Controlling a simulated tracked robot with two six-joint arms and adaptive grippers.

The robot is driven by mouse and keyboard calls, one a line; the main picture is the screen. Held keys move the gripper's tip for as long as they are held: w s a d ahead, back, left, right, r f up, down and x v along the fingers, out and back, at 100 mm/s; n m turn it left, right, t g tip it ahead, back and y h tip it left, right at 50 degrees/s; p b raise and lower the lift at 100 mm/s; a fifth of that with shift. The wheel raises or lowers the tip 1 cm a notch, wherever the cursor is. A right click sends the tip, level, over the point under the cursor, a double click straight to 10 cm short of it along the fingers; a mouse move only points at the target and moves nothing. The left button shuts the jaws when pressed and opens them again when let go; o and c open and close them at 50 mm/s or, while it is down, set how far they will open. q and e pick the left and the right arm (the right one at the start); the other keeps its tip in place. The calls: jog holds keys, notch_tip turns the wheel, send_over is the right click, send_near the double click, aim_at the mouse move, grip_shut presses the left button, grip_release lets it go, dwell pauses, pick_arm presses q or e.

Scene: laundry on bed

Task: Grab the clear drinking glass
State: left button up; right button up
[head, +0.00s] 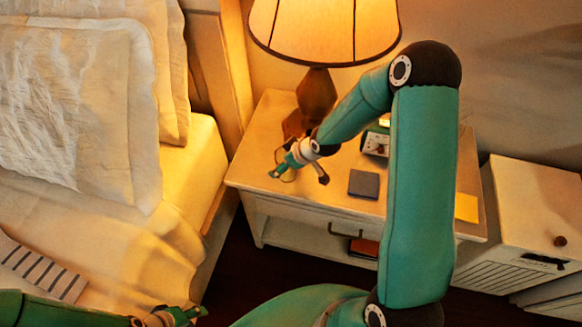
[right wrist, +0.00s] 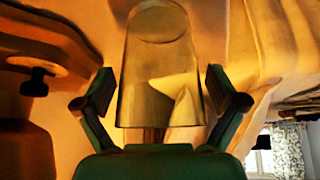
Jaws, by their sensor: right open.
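The clear drinking glass (right wrist: 160,75) fills the middle of the right wrist view, between the two fingers of my right gripper (right wrist: 159,85). The fingers are spread, with a gap showing on each side of the glass. In the head view my right gripper (head: 298,172) is low over the front left part of the nightstand (head: 310,195). There the glass is only a faint outline, largely hidden by the gripper. My left gripper (head: 178,317) is at the bottom edge of the head view beside the bed, away from the glass; its jaw opening is unclear.
A lit lamp (head: 325,30) stands behind my right gripper. A dark square item (head: 364,184), a small clock-like device (head: 376,144) and a yellow paper (head: 466,207) are on the nightstand. The bed (head: 190,165) is at left, a white cabinet (head: 535,210) at right.

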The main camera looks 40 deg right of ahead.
jog(key=shift+w+f, duration=0.25)
jog(key=shift+f, duration=0.15)
jog(key=shift+s+a, duration=0.1)
jog(key=shift+s, duration=0.05)
jog(key=c, duration=1.1)
jog(key=shift+c, duration=0.2)
